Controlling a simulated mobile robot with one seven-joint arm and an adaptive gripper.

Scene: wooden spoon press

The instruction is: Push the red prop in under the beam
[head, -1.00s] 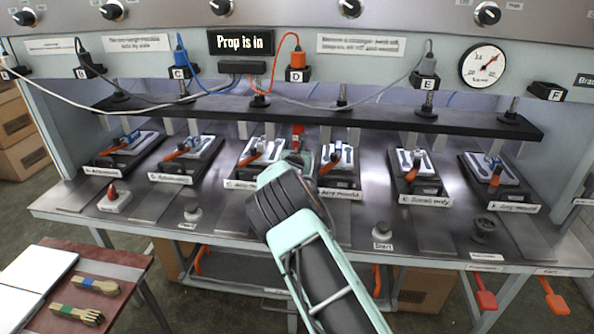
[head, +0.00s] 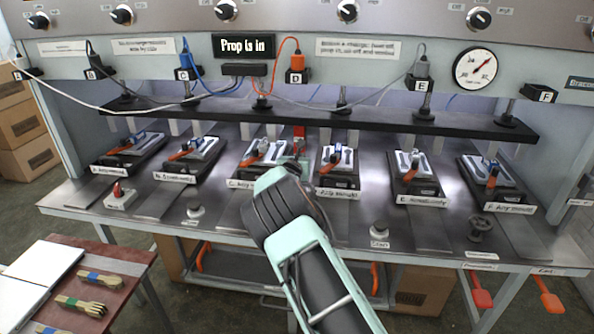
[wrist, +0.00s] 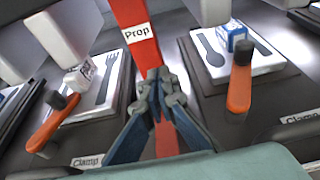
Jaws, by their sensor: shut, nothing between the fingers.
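The red prop (wrist: 135,55) carries a white "Prop" label and stands upright in the wrist view. In the head view the prop (head: 299,133) shows just in front of the long black beam (head: 400,122), between the two middle presses; where its top meets the beam is unclear. My gripper (wrist: 155,80) is shut and empty, its fingertips overlapping the prop's lower part. I cannot tell whether they touch it. In the head view my arm reaches in from the lower right and mostly hides the fingers. A lit sign (head: 244,46) reads "Prop is in".
Clamp presses with orange handles stand on both sides of my gripper, including one at left (wrist: 95,90) and one at right (wrist: 235,60). Knobs (head: 379,231) sit along the table's front. A dial gauge (head: 477,68) is at upper right.

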